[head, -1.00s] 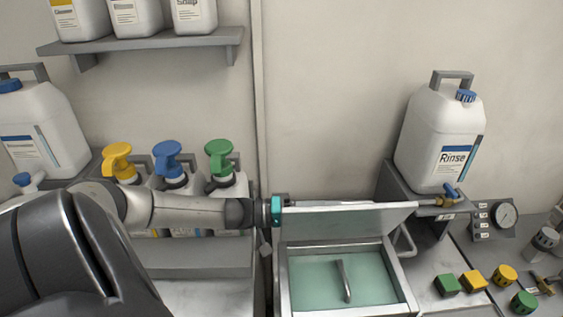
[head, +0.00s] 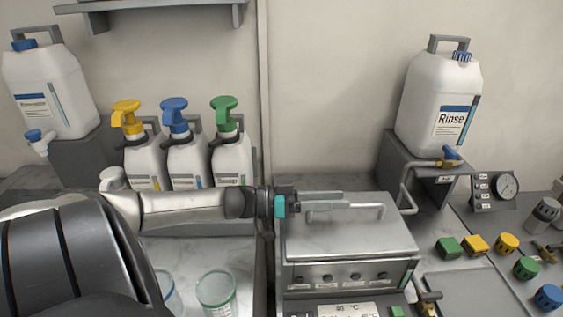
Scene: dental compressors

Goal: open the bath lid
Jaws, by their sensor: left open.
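The bath (head: 345,275) is a metal box with a row of knobs and a display on its front. Its grey metal lid (head: 350,237) lies flat and shut over the top, so the inside is hidden. A bar handle (head: 365,206) runs along the lid's top toward the back. My left gripper (head: 325,202) reaches in from the left, just above the lid, with its fingers at the handle's left part. It is open; I cannot tell whether it touches the handle. My right gripper is out of view.
Pump bottles (head: 186,160) stand behind my left arm. A Rinse canister (head: 439,105) stands on a raised stand at the back right, with a pipe beside the lid. Coloured knobs (head: 475,244) and a gauge (head: 505,186) are on the right. A clear cup (head: 217,290) stands front left.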

